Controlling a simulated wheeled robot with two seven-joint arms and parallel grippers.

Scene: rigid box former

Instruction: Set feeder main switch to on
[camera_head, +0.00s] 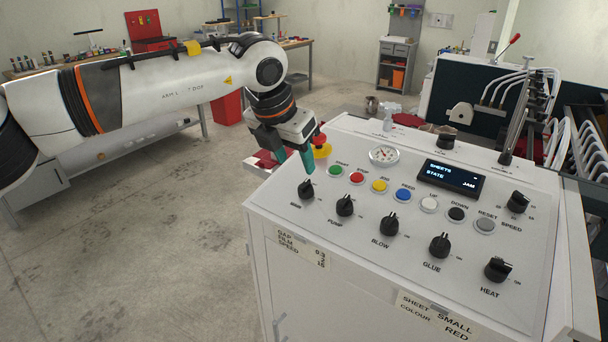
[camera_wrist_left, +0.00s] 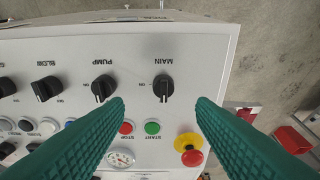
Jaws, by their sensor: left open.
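The main switch is a black rotary knob (camera_head: 306,189) at the left end of the knob row on the white control panel (camera_head: 262,208). In the left wrist view, upside down, the knob (camera_wrist_left: 163,85) sits under the label MAIN, with ON printed to one side. Its grip bar runs upright in that picture, not towards the ON mark. My left gripper (camera_head: 295,162), with teal fingers, is open just above and behind the knob. In the wrist view the fingertips (camera_wrist_left: 160,103) stand wide on either side of it, with nothing between them. My right gripper is not in view.
The pump knob (camera_head: 344,205) is close to the right. Green (camera_head: 335,171) and red (camera_head: 357,178) buttons lie behind. A red emergency stop (camera_head: 320,141) on yellow stands near my gripper. A display (camera_head: 452,179) reads SHEETS STATE JAM. The floor (camera_head: 150,230) at left is clear.

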